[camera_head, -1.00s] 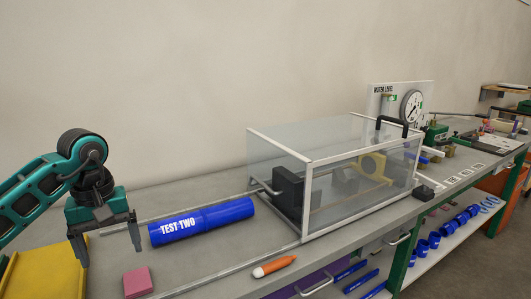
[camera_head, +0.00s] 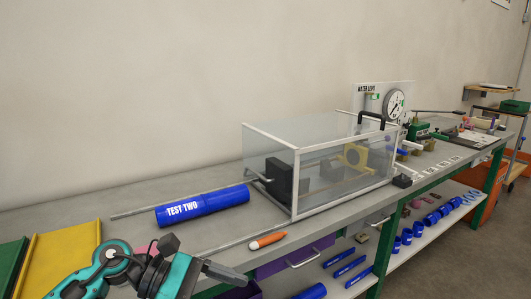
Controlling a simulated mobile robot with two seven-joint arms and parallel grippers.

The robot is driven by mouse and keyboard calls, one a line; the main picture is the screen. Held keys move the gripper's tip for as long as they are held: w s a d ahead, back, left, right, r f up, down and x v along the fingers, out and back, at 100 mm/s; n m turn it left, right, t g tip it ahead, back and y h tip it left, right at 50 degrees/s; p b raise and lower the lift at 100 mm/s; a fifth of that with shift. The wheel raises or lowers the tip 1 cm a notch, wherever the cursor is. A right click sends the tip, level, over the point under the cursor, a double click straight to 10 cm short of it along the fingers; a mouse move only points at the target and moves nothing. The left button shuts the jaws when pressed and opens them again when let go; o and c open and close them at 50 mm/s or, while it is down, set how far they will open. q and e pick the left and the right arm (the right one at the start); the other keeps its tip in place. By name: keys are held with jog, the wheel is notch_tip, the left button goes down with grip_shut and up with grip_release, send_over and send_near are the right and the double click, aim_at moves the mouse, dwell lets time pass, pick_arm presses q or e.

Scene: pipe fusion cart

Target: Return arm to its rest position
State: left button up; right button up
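My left arm comes in low at the left, in teal and black. Its gripper (camera_head: 215,280) points right, over the front edge of the bench at the bottom of the view. It holds nothing that I can see, and its finger gap is seen too edge-on to judge. My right gripper is not in view. A blue pipe marked TEST TWO (camera_head: 202,207) lies on the grey bench (camera_head: 120,203), behind and apart from the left gripper.
A clear test box (camera_head: 325,170) stands mid-bench with a gauge (camera_head: 394,104) behind it. An orange marker (camera_head: 267,241) lies near the front edge. A yellow panel (camera_head: 60,255) and a green panel (camera_head: 12,265) are at the left. Blue pipe pieces (camera_head: 350,266) lie on the lower shelf.

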pick_arm(q)
jog(key=s+a+f+m+t+y, duration=0.1)
jog(key=a+f+m+t+y, duration=0.4)
jog(key=m+t, duration=0.65)
jog(key=a+f+m+t+y, duration=0.3)
jog(key=f+m+t, duration=0.35)
jog(key=m, duration=0.95)
jog(key=s+a+f+n+g+y, duration=0.3)
jog(key=s+f+n+g, duration=0.3)
jog(key=s+f+n, duration=0.4)
jog(key=shift+s+f+y, duration=0.25)
jog(key=shift+f+y, duration=0.05)
jog(key=shift+f, duration=0.55)
